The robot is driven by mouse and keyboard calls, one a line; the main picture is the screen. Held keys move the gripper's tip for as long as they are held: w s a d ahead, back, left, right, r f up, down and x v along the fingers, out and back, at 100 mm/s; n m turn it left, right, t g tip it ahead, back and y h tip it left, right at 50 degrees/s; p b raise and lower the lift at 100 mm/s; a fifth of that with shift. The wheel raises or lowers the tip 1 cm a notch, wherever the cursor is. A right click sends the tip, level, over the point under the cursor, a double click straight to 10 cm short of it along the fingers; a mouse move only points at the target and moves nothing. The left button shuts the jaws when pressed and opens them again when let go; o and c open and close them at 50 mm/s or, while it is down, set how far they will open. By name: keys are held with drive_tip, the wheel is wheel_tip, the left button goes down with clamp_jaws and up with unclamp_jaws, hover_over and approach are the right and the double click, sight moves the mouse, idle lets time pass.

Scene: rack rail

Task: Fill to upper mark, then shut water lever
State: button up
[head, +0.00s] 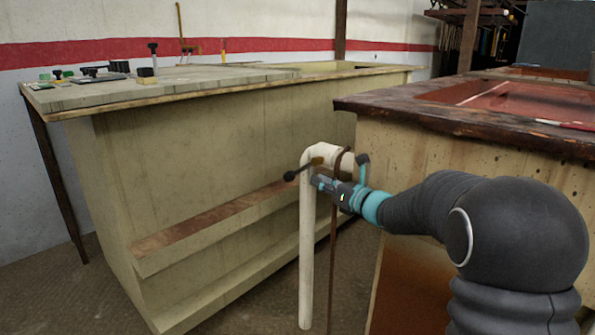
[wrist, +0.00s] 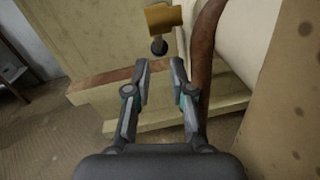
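The water lever, a dark rod with a black round knob (head: 290,176) and a brass-coloured part (head: 316,161), sits on a white bent pipe (head: 307,240). My gripper (head: 318,182) is just below and right of the lever, close to the pipe. In the wrist view, my gripper (wrist: 159,65) is open with nothing between its fingers. The black knob (wrist: 159,46) and brass-coloured plate (wrist: 163,18) show just beyond the fingertips, apart from them. A basin with a reddish inside (head: 510,103) is set in the right counter. I cannot make out a water level or upper mark.
A thin brown upright pipe (head: 334,250) stands beside the white pipe; in the wrist view, the brown pipe (wrist: 205,48) is close to the right finger. A pale counter (head: 220,150) with a low wooden ledge (head: 215,215) stands left.

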sight(298, 171)
drive_tip(key=p+x, duration=0.1)
drive_tip(key=x, duration=0.8)
drive_tip(key=shift+w+a, duration=0.15)
drive_tip(key=shift+a, duration=0.05)
clamp_jaws()
